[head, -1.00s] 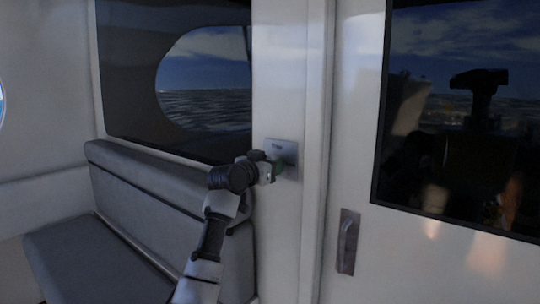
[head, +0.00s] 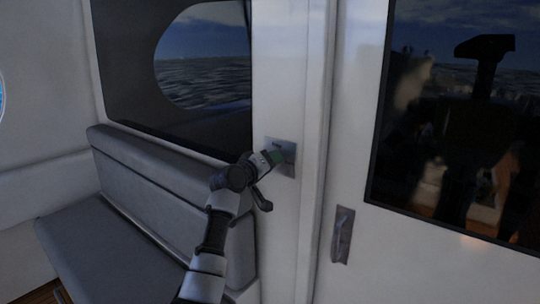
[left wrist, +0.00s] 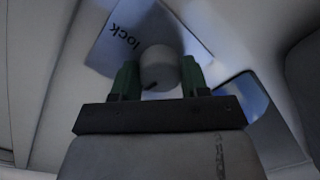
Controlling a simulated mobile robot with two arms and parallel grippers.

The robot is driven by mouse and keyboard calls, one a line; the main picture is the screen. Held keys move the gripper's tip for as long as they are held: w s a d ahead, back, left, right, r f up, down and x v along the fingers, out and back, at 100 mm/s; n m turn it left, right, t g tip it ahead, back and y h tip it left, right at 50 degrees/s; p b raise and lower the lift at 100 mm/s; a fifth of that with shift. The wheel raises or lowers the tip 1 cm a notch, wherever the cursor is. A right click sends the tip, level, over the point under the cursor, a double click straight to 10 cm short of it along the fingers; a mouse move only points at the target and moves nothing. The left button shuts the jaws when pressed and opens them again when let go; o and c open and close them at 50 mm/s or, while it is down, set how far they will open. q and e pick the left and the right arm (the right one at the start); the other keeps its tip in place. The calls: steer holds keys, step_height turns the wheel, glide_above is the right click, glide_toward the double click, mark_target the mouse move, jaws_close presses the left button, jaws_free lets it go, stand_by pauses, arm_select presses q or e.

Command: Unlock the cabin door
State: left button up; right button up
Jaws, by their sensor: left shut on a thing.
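The lock plate (head: 286,152) is a grey metal square on the white wall post left of the cabin door (head: 385,245). In the left wrist view the plate (left wrist: 125,30) bears the word "lock", which appears tilted. A round grey knob (left wrist: 159,68) with a dark mark stands on it. My left gripper (left wrist: 159,80) has its green fingers on both sides of the knob and is shut on it. In the head view my left gripper (head: 275,158) is at the plate and hides the knob. My right gripper is not in view.
The door has a handle (head: 342,236) at its left edge and a dark window (head: 450,120) with reflections. A grey cushioned bench (head: 110,245) stands left of my arm, under a side window (head: 200,60) looking on the sea.

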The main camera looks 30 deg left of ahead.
arm_select(q)
steer(key=shift+f+n+p, duration=0.1)
steer(key=shift+n+p, duration=0.5)
steer(key=shift+n, duration=0.3)
steer(key=o, duration=0.9)
steer(key=s, duration=0.3)
steer(key=s+b, duration=0.1)
steer(key=s, duration=0.3)
steer(key=s+b, duration=0.1)
steer(key=s, duration=0.2)
steer(key=shift+s+a+r, duration=0.3)
steer(key=shift+s+a, duration=0.1)
